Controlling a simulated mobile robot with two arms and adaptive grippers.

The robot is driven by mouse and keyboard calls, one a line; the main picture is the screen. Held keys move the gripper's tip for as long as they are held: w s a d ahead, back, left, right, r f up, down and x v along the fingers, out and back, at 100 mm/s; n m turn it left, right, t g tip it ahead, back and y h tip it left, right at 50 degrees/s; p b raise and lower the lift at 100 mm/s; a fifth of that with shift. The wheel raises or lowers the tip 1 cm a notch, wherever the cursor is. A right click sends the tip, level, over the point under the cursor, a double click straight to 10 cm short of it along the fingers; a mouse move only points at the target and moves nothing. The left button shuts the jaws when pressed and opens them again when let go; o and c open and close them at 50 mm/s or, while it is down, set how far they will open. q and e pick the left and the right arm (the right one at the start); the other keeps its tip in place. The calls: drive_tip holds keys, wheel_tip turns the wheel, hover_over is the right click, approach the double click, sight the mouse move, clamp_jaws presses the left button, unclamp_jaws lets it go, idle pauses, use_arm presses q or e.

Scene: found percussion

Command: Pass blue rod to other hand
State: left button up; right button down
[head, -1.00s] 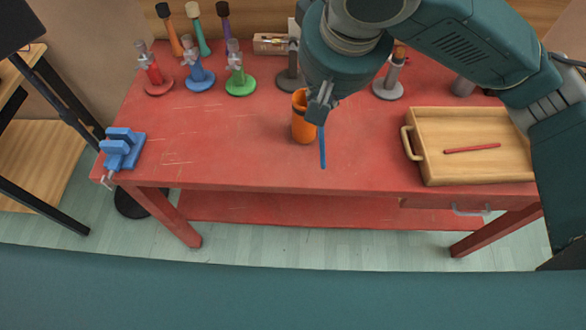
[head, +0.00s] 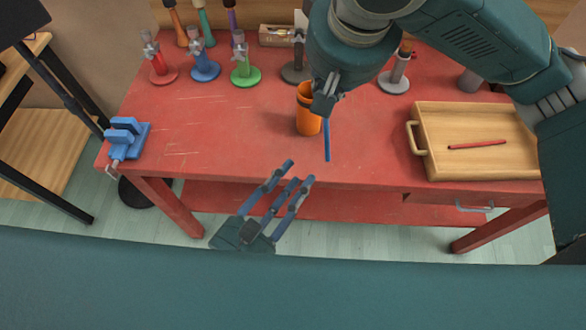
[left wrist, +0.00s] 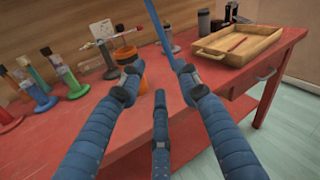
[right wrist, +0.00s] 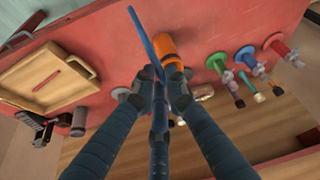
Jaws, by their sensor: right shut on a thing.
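The blue rod (head: 328,142) hangs down from my right gripper (head: 326,98), in front of the orange cup on the red table. In the right wrist view the rod (right wrist: 143,40) sticks out past the fingertips of my right gripper (right wrist: 161,78), which is shut on it. My left gripper (head: 290,180) is open and empty at the table's front edge, below and left of the rod. In the left wrist view the rod (left wrist: 163,38) shows beyond the spread fingers of my left gripper (left wrist: 158,82), apart from them as far as I can tell.
An orange cup (head: 307,122) stands just behind the rod. A wooden tray (head: 424,170) with a red rod (head: 477,144) lies at the right. A blue vise (head: 125,140) sits at the left edge. Coloured stands line the back. The table's front left (head: 215,150) is clear.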

use_arm(q)
drive_tip(key=m, duration=0.2)
approach(326, 130)
drive_tip(key=f, duration=0.2)
drive_tip(key=r, duration=0.1)
drive_tip(key=shift+t+h, duration=0.3)
drive_tip(key=x, duration=1.1)
drive_tip(key=shift+a+r, duration=0.1)
drive_tip(key=shift+c, duration=0.5)
clamp_jaws()
use_arm(e)
drive_tip(key=c, duration=1.7)
unclamp_jaws()
